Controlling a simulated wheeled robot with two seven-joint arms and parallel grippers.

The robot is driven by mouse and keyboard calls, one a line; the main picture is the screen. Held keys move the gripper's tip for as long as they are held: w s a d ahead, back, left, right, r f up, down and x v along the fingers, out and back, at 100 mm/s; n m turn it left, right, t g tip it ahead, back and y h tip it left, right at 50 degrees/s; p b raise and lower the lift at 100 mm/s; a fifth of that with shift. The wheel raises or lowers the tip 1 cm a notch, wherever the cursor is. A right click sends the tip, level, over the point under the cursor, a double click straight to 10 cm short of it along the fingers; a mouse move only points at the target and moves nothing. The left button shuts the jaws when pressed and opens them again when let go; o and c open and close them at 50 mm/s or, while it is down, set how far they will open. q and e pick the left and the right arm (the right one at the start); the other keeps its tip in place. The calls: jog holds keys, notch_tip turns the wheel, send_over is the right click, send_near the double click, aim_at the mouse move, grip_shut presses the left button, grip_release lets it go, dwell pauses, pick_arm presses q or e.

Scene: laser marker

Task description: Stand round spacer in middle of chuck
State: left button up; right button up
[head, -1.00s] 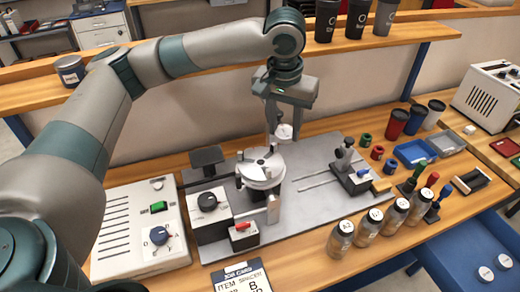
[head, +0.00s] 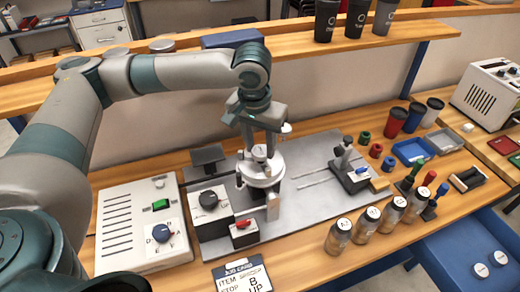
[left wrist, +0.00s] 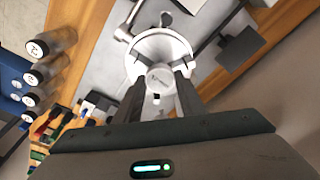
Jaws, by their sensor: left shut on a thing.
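My left gripper (head: 260,150) points down over the chuck and is shut on the round spacer, a small white cylinder (head: 259,153). The spacer overlaps the near part of the chuck face there. I cannot tell whether it touches the chuck. My right gripper is out of view.
A control box (head: 140,228) with a green switch stands left of the machine. A post on a block (head: 350,172) stands right of the chuck on the plate (head: 312,165). Several jars (head: 366,224) line the front edge. A job card (head: 241,276) lies in front.

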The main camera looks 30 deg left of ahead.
pick_arm(q)
jog(key=shift+f, duration=1.05)
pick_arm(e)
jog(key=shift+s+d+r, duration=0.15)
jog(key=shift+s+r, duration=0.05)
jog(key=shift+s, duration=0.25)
pick_arm(q)
jog(key=shift+f, duration=0.1)
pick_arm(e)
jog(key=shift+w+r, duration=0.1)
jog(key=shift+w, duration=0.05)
pick_arm(q)
jog(key=o, duration=0.8)
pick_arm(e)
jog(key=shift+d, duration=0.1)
